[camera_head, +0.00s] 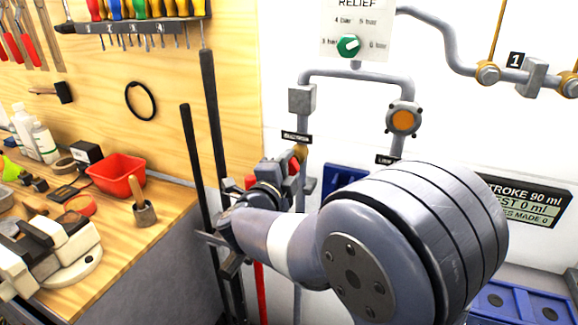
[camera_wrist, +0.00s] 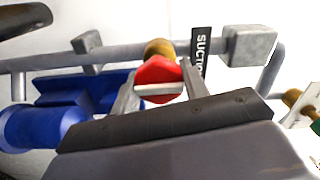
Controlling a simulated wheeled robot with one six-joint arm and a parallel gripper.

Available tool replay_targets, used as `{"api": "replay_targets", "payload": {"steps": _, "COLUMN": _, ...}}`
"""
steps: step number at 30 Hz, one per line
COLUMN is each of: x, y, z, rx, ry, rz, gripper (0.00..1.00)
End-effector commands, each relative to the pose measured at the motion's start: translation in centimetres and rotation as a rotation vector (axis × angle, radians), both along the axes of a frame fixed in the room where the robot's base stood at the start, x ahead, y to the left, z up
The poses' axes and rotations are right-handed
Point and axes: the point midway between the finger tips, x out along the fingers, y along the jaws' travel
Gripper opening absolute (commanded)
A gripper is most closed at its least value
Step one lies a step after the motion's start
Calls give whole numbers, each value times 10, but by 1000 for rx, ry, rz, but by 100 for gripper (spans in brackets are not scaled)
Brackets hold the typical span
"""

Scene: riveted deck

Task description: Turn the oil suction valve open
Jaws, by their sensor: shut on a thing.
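The oil suction valve has a red handle (camera_wrist: 158,70) and a brass body (camera_wrist: 158,47) on a grey pipe, beside a black label reading "SUCTIO…" (camera_wrist: 201,55) in the wrist view. My gripper (camera_wrist: 160,84) is shut on the red handle, one finger on each side of it. A pale bar crosses the handle's near face, roughly along the pipe in the picture. In the head view the red handle (camera_head: 294,168) and brass body (camera_head: 300,152) show just beyond my gripper (camera_head: 288,173), below the label (camera_head: 296,137). My arm hides the pipe's lower part.
An orange-faced fitting (camera_head: 403,120) and a green relief knob (camera_head: 348,45) are on the wall piping. Dark upright bars (camera_head: 212,125) stand left of my gripper. A workbench (camera_head: 165,215) with a red bin (camera_head: 117,174) is at left. A blue object (camera_wrist: 45,120) is close in the wrist view.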

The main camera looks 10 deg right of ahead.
Motion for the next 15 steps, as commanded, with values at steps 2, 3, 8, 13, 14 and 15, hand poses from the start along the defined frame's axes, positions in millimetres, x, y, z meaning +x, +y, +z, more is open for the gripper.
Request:
{"api": "replay_targets", "payload": {"steps": 2, "x": 0, "y": 0, "z": -1, "rx": -4, "ry": 3, "rz": 1, "gripper": 20}}
{"api": "replay_targets", "payload": {"steps": 3, "x": 0, "y": 0, "z": -1, "rx": -4, "ry": 3, "rz": 1, "gripper": 20}}
{"api": "replay_targets", "payload": {"steps": 8, "x": 0, "y": 0, "z": -1, "rx": -4, "ry": 3, "rz": 1, "gripper": 20}}
{"api": "replay_targets", "payload": {"steps": 13, "x": 0, "y": 0, "z": -1, "rx": -3, "ry": 3, "rz": 1, "gripper": 53}}
{"api": "replay_targets", "payload": {"steps": 14, "x": 0, "y": 0, "z": -1, "rx": -3, "ry": 3, "rz": 1, "gripper": 56}}
{"api": "replay_targets", "payload": {"steps": 15, "x": 0, "y": 0, "z": -1, "rx": -2, "ry": 2, "rz": 1, "gripper": 59}}
